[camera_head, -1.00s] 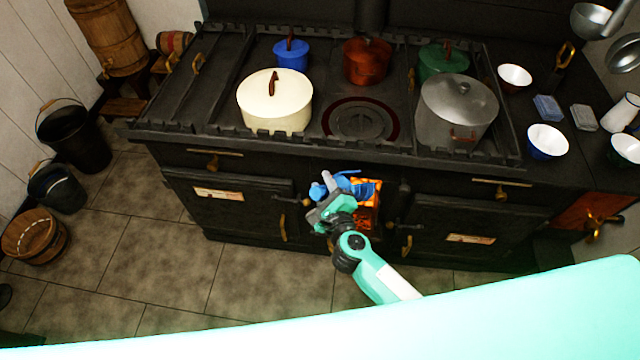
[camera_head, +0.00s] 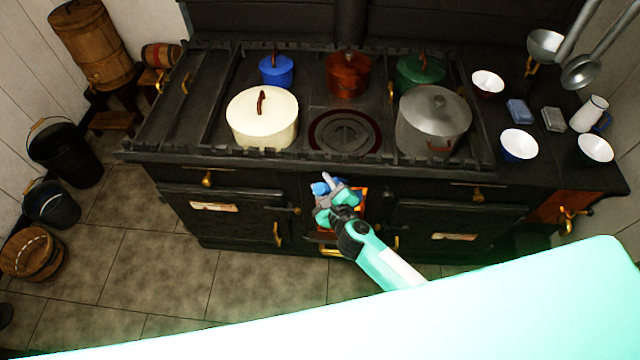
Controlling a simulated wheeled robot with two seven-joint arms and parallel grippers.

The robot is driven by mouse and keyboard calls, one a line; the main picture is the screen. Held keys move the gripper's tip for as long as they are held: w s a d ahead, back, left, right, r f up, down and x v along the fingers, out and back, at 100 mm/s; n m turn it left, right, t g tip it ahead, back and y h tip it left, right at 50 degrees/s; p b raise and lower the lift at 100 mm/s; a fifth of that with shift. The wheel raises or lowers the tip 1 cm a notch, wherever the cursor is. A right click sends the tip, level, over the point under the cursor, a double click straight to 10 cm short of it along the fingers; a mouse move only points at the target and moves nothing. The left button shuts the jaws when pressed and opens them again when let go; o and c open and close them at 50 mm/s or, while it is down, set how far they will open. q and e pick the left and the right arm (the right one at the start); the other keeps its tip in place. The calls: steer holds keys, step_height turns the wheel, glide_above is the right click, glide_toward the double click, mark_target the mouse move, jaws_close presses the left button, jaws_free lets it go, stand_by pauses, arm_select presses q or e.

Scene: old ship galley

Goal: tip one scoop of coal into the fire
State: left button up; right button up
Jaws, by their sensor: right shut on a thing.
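The fire (camera_head: 360,202) glows orange in the open firebox in the middle of the black stove's front. My right gripper (camera_head: 329,198) is in front of the left part of this opening and hides much of it. It is shut on a small blue scoop (camera_head: 320,188), of which only parts show around the fingers. The scoop's inside is hidden, so I cannot tell whether coal is in it. My left gripper is out of view.
The black stove (camera_head: 250,172) carries several lidded pots, including a cream pot (camera_head: 262,120) and a grey pot (camera_head: 433,128). Dark buckets (camera_head: 62,150) and a wooden tub (camera_head: 32,255) stand at the left. The tiled floor (camera_head: 170,270) before the stove is mostly clear.

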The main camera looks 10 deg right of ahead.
steer(key=shift+w+d+r+m+g+p, duration=0.3)
steer(key=shift+d+r+p, duration=0.2)
steer(key=shift+p, duration=0.6)
steer(key=shift+w+d+r+m+g+p, duration=0.2)
steer(key=shift+w+d+r+m+p, duration=0.25)
steer(key=shift+p, duration=0.65)
steer(key=shift+w+d+y+p, duration=0.1)
steer(key=shift+d+y+p, duration=0.2)
steer(key=shift+p, duration=0.2)
steer(key=shift+d, duration=0.1)
